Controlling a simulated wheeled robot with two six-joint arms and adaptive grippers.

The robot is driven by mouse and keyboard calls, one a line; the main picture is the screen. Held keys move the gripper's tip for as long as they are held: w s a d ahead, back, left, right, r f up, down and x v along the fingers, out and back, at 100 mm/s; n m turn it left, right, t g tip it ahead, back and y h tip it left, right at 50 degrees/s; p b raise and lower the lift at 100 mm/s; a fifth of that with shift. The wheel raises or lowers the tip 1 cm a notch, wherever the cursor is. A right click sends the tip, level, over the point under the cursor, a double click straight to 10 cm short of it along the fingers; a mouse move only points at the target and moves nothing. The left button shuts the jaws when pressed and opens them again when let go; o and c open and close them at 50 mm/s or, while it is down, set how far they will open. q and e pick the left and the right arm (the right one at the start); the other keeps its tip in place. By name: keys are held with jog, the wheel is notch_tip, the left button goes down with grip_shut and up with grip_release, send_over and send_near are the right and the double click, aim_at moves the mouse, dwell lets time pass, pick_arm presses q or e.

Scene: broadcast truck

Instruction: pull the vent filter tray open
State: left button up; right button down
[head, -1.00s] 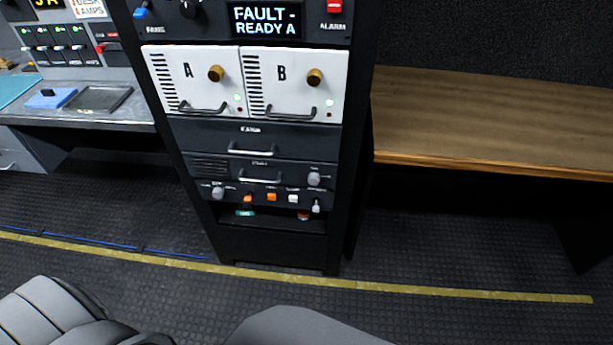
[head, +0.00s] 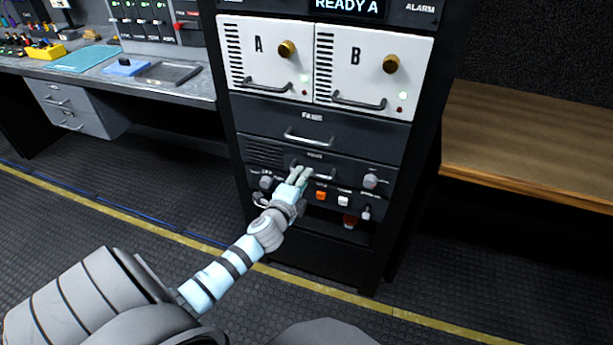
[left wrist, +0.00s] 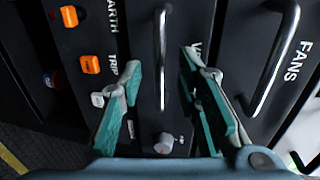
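The vent filter tray (head: 264,156) is a dark drawer front with a slotted grille at its left, in the rack below the fans drawer. It sits flush with the rack front. Its metal bar handle (head: 322,175) is partly hidden behind my left gripper (head: 300,174). In the left wrist view the tray handle (left wrist: 162,58) runs between the two spread fingers of my left gripper (left wrist: 160,72). The fingers are open, with a gap to the bar on each side; whether the bar lies at fingertip depth is hard to tell. My right gripper is not in view.
The fans drawer (head: 370,133) with its own handle (head: 308,138) is just above. Below are a knob (head: 370,181), an orange switch (head: 321,195) and other switches. A wooden bench (head: 530,140) stands at right, a console desk (head: 190,90) at left.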

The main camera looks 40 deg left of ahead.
pick_arm(q)
jog(key=x, duration=0.4)
jog(key=shift+w+b, duration=0.25)
jog(key=shift+b, duration=0.1)
grip_shut()
